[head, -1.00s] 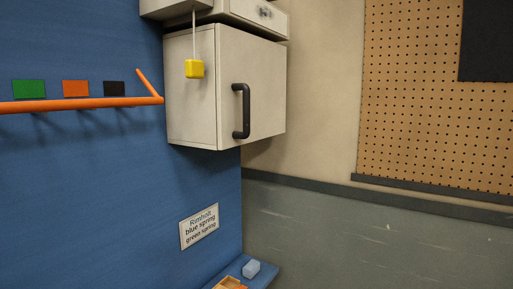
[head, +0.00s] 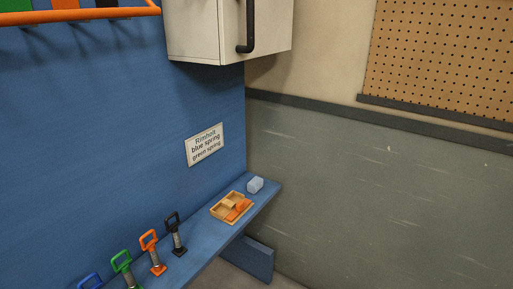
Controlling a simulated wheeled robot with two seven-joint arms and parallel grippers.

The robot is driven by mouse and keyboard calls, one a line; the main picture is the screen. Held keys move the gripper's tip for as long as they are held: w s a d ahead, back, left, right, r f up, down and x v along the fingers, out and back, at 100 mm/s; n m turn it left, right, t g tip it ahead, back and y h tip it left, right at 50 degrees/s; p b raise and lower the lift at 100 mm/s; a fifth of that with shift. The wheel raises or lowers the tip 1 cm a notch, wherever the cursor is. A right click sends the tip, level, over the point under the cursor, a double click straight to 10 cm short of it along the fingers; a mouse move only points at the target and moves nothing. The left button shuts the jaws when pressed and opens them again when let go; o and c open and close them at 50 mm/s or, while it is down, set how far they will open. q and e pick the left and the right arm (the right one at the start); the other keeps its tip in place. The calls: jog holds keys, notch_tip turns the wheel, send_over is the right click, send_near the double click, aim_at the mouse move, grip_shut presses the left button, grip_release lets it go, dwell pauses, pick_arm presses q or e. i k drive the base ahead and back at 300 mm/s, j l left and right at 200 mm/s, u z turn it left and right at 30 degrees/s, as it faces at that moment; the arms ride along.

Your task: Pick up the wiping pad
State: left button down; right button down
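A small pale blue-grey block (head: 255,185), which looks like the wiping pad, sits near the far right end of the blue shelf (head: 208,234). It lies just behind a shallow wooden tray (head: 217,215), apart from any gripper. The tray holds an orange piece (head: 239,209) and a tan piece (head: 227,204). Neither of my grippers is in view.
Several springs with handles stand along the shelf: black (head: 175,236), orange (head: 153,253), green (head: 123,265) and blue (head: 90,281). A label plate (head: 204,145) is on the blue wall. A beige cabinet (head: 205,30) hangs above.

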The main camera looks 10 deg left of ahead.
aim_at(255, 184)
jog(key=i+l+u, duration=0.3)
jog(key=i+l, duration=0.65)
jog(key=i, duration=0.05)
